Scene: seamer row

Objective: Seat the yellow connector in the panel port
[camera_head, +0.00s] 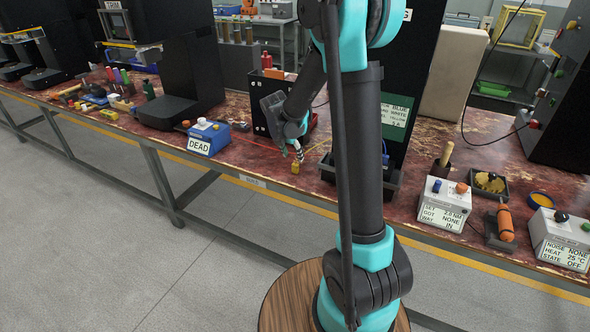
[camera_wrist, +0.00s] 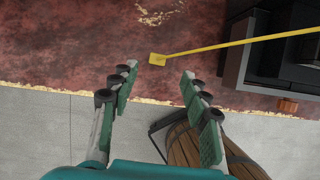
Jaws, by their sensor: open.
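The yellow connector (camera_wrist: 157,59) lies on the mottled red bench top near its front edge in the wrist view. Its yellow cable (camera_wrist: 240,45) runs right to a dark housing. My gripper (camera_wrist: 158,76) is open and empty, with its fingertips on either side of the connector's line and apart from it. In the head view my gripper (camera_head: 291,151) points down just above the small yellow connector (camera_head: 295,168). A tall black panel (camera_head: 399,90) with a colour-list card stands behind my arm. My arm hides part of it, and I cannot make out the port.
A blue box marked DEAD (camera_head: 208,138) stands left of my gripper. A white control box (camera_head: 444,204) and an orange-handled tool (camera_head: 505,222) are to the right. A low black box (camera_head: 261,118) stands behind my gripper. The bench's front edge (camera_head: 248,181) is close to the connector.

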